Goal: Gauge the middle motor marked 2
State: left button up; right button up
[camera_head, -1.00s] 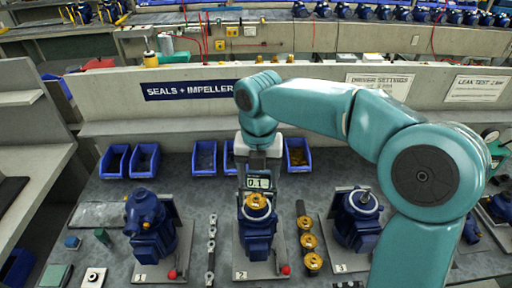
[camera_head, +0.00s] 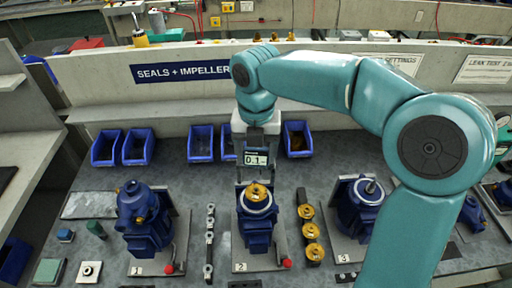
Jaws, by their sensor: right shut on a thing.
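The middle motor (camera_head: 256,232) is blue and stands on a grey plate marked 2. A brass impeller (camera_head: 257,193) with a pale ring around it sits on its top. My right gripper (camera_head: 257,138) is shut on a gauge (camera_head: 256,160) with a small display that appears to read 0.1. The gauge is upright, just behind and above the impeller in the picture. I cannot tell whether its lower end touches the motor. My left gripper is not in view.
Motor 1 (camera_head: 146,225) stands to the left, and motor 3 (camera_head: 358,208) to the right, partly near my arm. A strip with several brass impellers (camera_head: 308,231) and a strip of small metal parts (camera_head: 209,240) flank the middle motor. Blue bins (camera_head: 201,145) line the back.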

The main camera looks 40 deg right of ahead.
aim_at(256, 165)
jog(key=f+b, duration=0.3)
jog(key=f, duration=0.1)
jog(key=shift+s+a, duration=0.25)
jog(key=shift+s, duration=0.1)
jog(key=f, duration=0.1)
jog(key=f+b, duration=0.2)
jog(key=shift+w+d+f, duration=0.15)
jog(key=shift+w+d, duration=0.1)
jog(key=shift+w, duration=0.1)
jog(key=shift+s+a+f+b, duration=0.2)
jog(key=shift+f+b, duration=0.15)
jog(key=shift+b, duration=0.15)
jog(key=shift+w+d+f, duration=0.1)
jog(key=shift+w+d, duration=0.05)
jog(key=shift+w, duration=0.05)
jog(key=shift+s, duration=0.15)
